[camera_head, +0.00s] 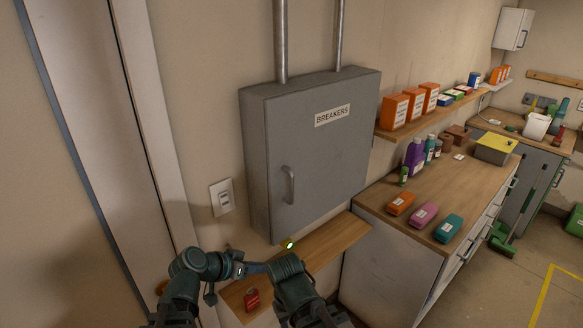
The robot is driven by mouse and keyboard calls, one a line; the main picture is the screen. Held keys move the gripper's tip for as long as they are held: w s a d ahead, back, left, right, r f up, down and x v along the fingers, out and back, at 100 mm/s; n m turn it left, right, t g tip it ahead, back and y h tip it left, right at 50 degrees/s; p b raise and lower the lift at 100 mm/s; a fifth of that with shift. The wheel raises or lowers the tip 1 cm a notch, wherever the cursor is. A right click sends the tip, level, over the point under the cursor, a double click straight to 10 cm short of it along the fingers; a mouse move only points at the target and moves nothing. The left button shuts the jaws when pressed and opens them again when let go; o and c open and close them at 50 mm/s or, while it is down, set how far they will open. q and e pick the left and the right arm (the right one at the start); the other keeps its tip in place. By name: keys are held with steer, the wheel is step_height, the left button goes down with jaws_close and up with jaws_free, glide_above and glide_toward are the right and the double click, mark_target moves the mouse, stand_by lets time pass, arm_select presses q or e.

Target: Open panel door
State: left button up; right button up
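The grey breaker panel (312,150) is mounted on the wall in the middle of the head view. Its door, labelled BREAKERS (332,116), looks closed. A vertical grey handle (289,185) sits at the door's lower left. My two dark green arms come in at the bottom, below the panel, and stand close together. No gripper appears on the handle. I cannot make out either gripper's fingers clearly among the arm links.
A wooden shelf (335,238) runs below the panel, with a red tag-like item (252,299) near its left end. A wall switch (222,197) is left of the panel. A wooden counter (465,185) with bottles and boxes stands at the right. Conduits (281,40) rise above the panel.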

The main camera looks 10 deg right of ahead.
arm_select(q)
steer(key=w+r+t+h, duration=0.1)
steer(key=w+r+t, duration=0.2)
steer(key=r, duration=0.4)
steer(key=w+r+m+t+h, duration=0.1)
steer(key=w+r+t+h, duration=0.1)
steer(key=r+t, duration=0.2)
step_height(320, 180, up, 3)
steer(key=shift+w+d+h, duration=0.3)
steer(key=shift+w, duration=0.1)
steer(key=shift+w+d, duration=0.1)
